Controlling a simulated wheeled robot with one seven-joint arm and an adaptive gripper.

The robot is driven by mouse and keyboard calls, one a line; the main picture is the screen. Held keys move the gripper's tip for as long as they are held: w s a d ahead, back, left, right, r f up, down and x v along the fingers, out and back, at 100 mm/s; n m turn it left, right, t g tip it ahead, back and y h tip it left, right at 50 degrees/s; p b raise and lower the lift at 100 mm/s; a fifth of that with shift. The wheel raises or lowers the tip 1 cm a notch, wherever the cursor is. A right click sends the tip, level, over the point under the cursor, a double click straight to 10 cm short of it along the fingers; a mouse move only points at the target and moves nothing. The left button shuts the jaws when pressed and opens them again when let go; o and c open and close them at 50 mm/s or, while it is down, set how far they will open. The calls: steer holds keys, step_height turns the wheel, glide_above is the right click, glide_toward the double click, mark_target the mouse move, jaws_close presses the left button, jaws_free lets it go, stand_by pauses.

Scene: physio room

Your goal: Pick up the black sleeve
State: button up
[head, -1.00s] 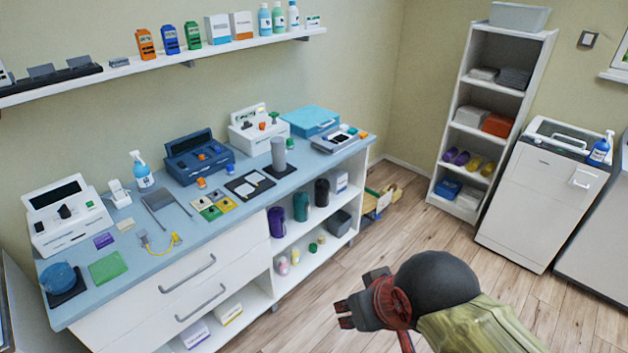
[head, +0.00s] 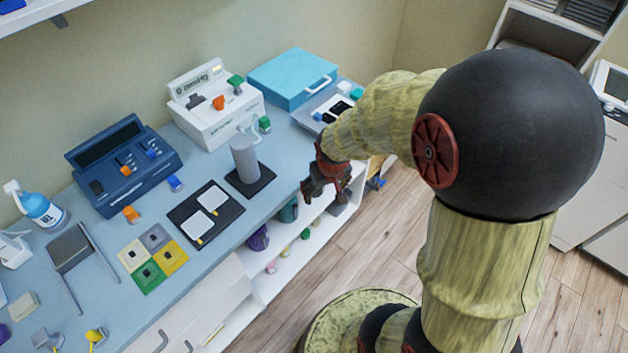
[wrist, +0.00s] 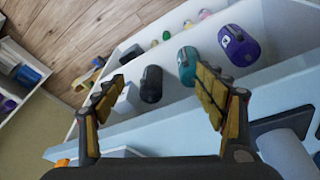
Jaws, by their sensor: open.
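The black sleeve (wrist: 151,86) is a dark cylinder on the open shelf under the blue counter, seen in the wrist view between my fingers but farther off. A teal sleeve (wrist: 187,66) and a purple sleeve (wrist: 238,45) stand in the same row beside it. In the head view the teal sleeve (head: 289,210) and purple sleeve (head: 258,237) show, while I cannot make out the black one near my gripper. My gripper (head: 322,190) is open and empty at the counter's front edge, apart from the sleeves; its spread fingers (wrist: 158,76) show in the wrist view.
The blue counter (head: 105,225) overhangs the shelf. On it, near my gripper, stand a grey cylinder (head: 244,160) on a black mat and a blue case (head: 293,78). Small coloured items (head: 304,234) lie on the lower shelf. Wooden floor (head: 330,265) lies in front.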

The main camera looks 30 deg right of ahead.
steer(key=shift+o, duration=1.2)
steer(key=s+d+x, duration=0.1)
steer(key=d+x, duration=0.1)
steer(key=x, duration=0.8)
steer(key=shift+f+b, duration=0.25)
steer(key=shift+b, duration=0.1)
steer(key=w+d+f, duration=0.1)
steer(key=w+f, duration=0.1)
steer(key=w+f+t, duration=0.1)
steer(key=w+f, duration=0.1)
steer(key=w+d+f+t, duration=0.1)
steer(key=f, duration=0.1)
steer(key=shift+w+d, duration=0.35)
steer(key=shift+w, duration=0.05)
steer(key=shift+w+d+f+t+h+b, duration=0.25)
steer(key=shift+w+d+f+t+b, duration=0.5)
steer(key=shift+w+f+t, duration=1.3)
steer(key=shift+w+d+f+t+h+b, duration=0.3)
steer(key=shift+w+f+t+b, duration=0.6)
steer(key=shift+w, duration=2.15)
steer(key=shift+w+d+f+t+h+b, duration=0.15)
steer(key=shift+w+d+f+t+b, duration=0.5)
steer(key=shift+w+f+t+b, duration=1.35)
steer(key=shift+w+r+g+p, duration=0.5)
steer(key=shift+g+p, duration=0.15)
steer(key=shift+p, duration=0.4)
steer(key=shift+c, duration=1.2)
steer(key=c, duration=1.1)
steer(key=shift+c, duration=0.6)
